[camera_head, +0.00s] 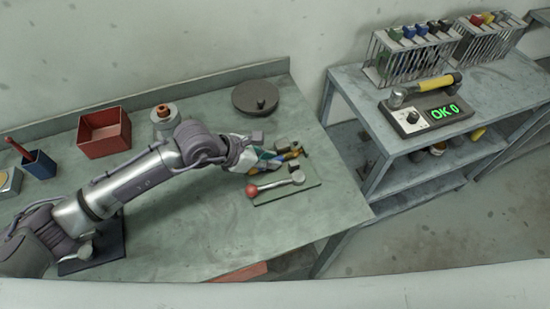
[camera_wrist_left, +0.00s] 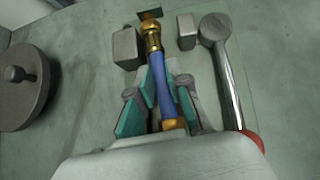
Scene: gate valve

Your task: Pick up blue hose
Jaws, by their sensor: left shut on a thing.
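The blue hose (camera_wrist_left: 163,88) with brass fittings shows in the left wrist view, lying between the teal-padded fingers of my left gripper (camera_wrist_left: 160,100). The gripper is shut on it. One brass end points away from the gripper and the other end is partly hidden by it. In the head view my left gripper (camera_head: 268,160) is over the green plate (camera_head: 290,192) on the bench, and a brass end of the hose shows past the fingers. I cannot tell whether the hose touches the plate. My right gripper is not in view.
A lever with a red knob (camera_head: 253,190) lies on the plate beside the gripper. Grey blocks (camera_wrist_left: 127,47) flank the hose's far end. A round grey lid (camera_head: 255,97), a red bin (camera_head: 104,132) and a blue cup (camera_head: 39,163) stand behind. The bench's front right is clear.

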